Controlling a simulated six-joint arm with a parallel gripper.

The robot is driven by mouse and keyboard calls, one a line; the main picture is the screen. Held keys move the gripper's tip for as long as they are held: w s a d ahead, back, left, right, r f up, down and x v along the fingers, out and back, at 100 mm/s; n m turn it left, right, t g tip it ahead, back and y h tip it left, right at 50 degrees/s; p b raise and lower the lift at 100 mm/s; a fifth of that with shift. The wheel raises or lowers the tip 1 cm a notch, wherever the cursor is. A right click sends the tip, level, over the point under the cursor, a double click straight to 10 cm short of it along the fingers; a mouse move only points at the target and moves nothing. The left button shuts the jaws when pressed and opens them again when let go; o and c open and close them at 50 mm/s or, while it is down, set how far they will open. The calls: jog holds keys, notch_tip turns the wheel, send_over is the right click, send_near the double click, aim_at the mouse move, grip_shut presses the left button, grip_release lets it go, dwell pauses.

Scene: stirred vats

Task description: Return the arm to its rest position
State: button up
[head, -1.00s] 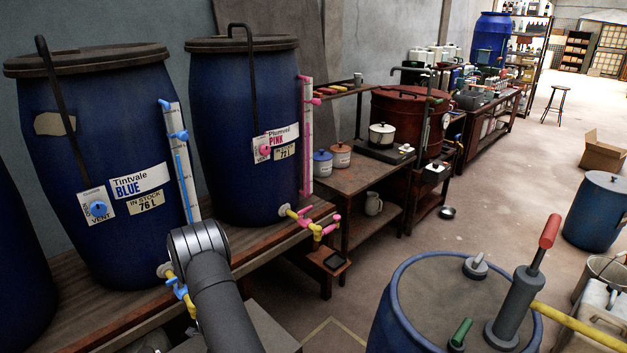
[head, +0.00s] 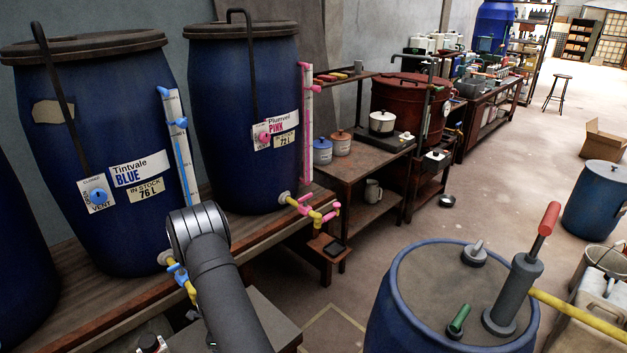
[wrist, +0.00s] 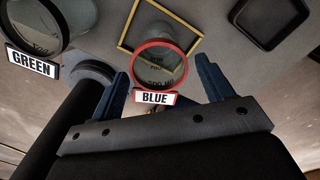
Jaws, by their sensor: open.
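My gripper (wrist: 163,80) shows in the wrist view with its two dark blue fingers spread wide apart. Nothing is clamped between them. Beyond the fingertips is a clear round vessel with a red rim (wrist: 191,52) and a BLUE label (wrist: 155,98). My arm shows in the lower left of the head view, in front of the blue vats; the gripper itself is hidden there.
A GREEN-labelled vessel (wrist: 31,61) and a dark square tray (wrist: 268,22) are near the gripper; a yellow square outline (wrist: 124,38) marks the surface. The Tintvale Blue vat (head: 90,130) and Plumveil Pink vat (head: 240,100) stand on a bench. A blue drum (head: 385,305) stands at front right.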

notch_tip(320, 180, down, 4)
jog(key=shift+f, duration=0.2)
jog(key=shift+w+r, duration=0.1)
jog(key=shift+r, duration=0.05)
jog(key=r, duration=0.4)
jog(key=shift+d, duration=0.4)
jog(key=shift+o, duration=0.2)
jog(key=o, duration=0.6)
jog(key=shift+r, duration=0.15)
jog(key=shift+c, duration=0.2)
